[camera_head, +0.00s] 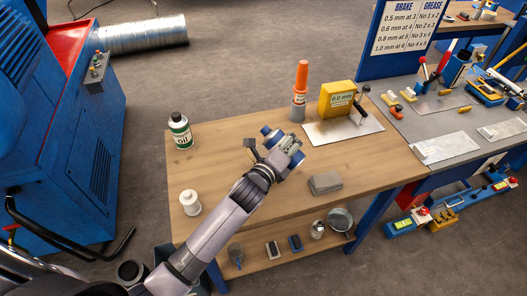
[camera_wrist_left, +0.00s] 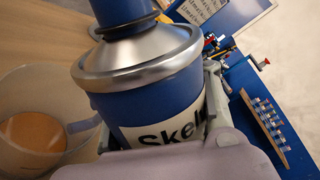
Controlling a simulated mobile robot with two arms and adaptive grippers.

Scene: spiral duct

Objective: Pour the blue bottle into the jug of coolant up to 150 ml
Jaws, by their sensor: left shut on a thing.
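My left gripper (camera_head: 287,146) is shut on the blue bottle (camera_head: 297,158) above the wooden bench. In the left wrist view the blue bottle (camera_wrist_left: 165,105) fills the middle, with a silver shoulder, a blue neck and a white label reading "Skel". A clear jug (camera_wrist_left: 82,127) with orange-brown liquid (camera_wrist_left: 32,132) low inside stands to the left of the bottle in that view. I cannot make out the jug in the head view, and any scale mark is unreadable. The bottle's mouth is cut off at the top of the wrist view. My right gripper is not in view.
The bench's left middle is clear.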

